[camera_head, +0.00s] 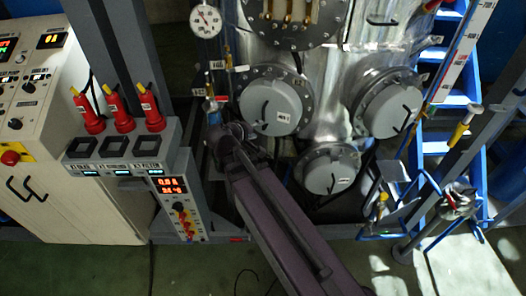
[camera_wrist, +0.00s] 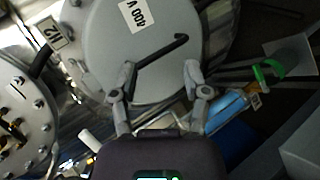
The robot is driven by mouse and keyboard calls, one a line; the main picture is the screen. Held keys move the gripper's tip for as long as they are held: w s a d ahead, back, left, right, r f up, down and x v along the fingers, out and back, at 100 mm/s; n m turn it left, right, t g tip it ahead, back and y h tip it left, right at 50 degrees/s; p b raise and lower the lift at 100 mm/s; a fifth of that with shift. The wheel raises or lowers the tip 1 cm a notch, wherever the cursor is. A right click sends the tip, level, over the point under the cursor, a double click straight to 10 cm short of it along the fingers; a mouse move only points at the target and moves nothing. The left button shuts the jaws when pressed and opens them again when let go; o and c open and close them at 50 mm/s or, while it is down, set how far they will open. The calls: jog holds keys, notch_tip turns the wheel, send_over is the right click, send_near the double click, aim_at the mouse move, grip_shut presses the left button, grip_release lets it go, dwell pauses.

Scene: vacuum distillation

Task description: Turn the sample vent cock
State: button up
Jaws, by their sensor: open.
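My gripper (camera_wrist: 158,78) is open and empty in the wrist view, its two grey fingers apart in front of a round grey cover. A black bent handle (camera_wrist: 160,52) on that cover shows between and beyond the fingertips; I cannot tell whether they touch it. A green lever (camera_wrist: 268,70) with a small tag is right of the fingers, beside a blue part (camera_wrist: 226,108). I cannot tell which fitting is the sample vent cock. In the head view my gripper (camera_head: 214,118) is small and dark, near a blue fitting (camera_head: 210,105) left of the round cover (camera_head: 271,106).
Two more round covers (camera_head: 387,110) (camera_head: 331,173) are on the steel vessel (camera_head: 335,60). A pressure gauge (camera_head: 206,21) is above. Blue steps (camera_head: 443,140) and pipes crowd the right. Some green floor (camera_head: 100,270) is clear.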

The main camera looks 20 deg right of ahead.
jog(key=s+d+f+m+g+y+b, duration=0.1)
jog(key=s+f+m+g+y, duration=0.1)
jog(key=f, duration=0.4)
jog(key=shift+s+d+f+g+b, duration=0.25)
jog(key=shift+s+g+b, duration=0.15)
jog(key=shift+s, duration=0.25)
jog(key=c, duration=0.6)
jog(key=shift+s+f, duration=0.15)
jog(key=shift+s, duration=0.05)
grip_shut()
jog(key=s+a+f+m+g+y, duration=0.2)
jog(key=s+f+m+g+y, duration=0.1)
jog(key=s+y, duration=0.4)
jog(key=shift+s+a+f+g+y, duration=0.15)
jog(key=shift+a+f+g+y, duration=0.2)
jog(key=shift+f+g, duration=0.45)
